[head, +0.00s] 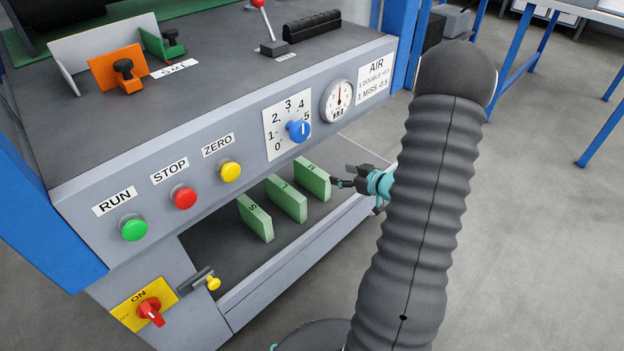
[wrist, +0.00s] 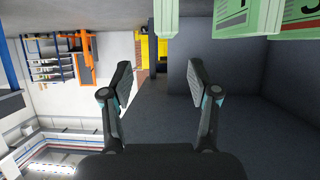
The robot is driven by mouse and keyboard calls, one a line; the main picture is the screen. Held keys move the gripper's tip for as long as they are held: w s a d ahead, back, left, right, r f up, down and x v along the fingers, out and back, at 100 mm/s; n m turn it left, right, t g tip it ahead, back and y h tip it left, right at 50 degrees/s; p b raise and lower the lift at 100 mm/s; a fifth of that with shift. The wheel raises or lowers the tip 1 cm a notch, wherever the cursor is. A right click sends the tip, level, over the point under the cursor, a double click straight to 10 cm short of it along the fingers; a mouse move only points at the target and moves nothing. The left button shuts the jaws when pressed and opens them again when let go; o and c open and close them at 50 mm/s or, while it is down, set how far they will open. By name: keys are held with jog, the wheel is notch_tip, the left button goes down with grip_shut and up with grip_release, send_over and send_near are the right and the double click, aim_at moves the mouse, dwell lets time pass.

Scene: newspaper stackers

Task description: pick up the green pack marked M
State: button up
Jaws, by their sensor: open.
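Three green packs stand on edge in a row in the low bay of the machine in the head view. The right-hand pack (head: 312,181) seems to carry the M, though its letter is small. The middle pack (head: 286,201) and the left pack (head: 255,219) carry other letters. My gripper (head: 345,179) is open and empty just right of the right-hand pack, with a small gap. In the wrist view my open fingers (wrist: 160,88) have nothing between them. Green packs (wrist: 243,20) show cut off at the top right there, outside the fingers.
The bay floor (head: 215,245) is dark, with a raised grey front edge (head: 285,270). The control panel (head: 240,140) with buttons, a blue knob (head: 298,131) and a gauge (head: 337,100) overhangs the packs. Open floor lies to the right.

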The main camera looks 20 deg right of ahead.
aim_at(313, 168)
jog(key=shift+y, duration=0.3)
jog(key=x, duration=0.8)
jog(key=shift+w+a+f, duration=0.15)
jog(key=shift+a+f, duration=0.1)
jog(key=shift+a, duration=0.05)
jog(key=shift+r+b+x, duration=0.15)
jog(key=shift+b+x, duration=0.05)
jog(key=shift+x, duration=1.1)
jog(key=shift+r+b+x, duration=0.1)
jog(key=shift+b+x, duration=0.05)
jog(key=shift+x, duration=1.15)
jog(key=shift+w, duration=0.1)
grip_shut()
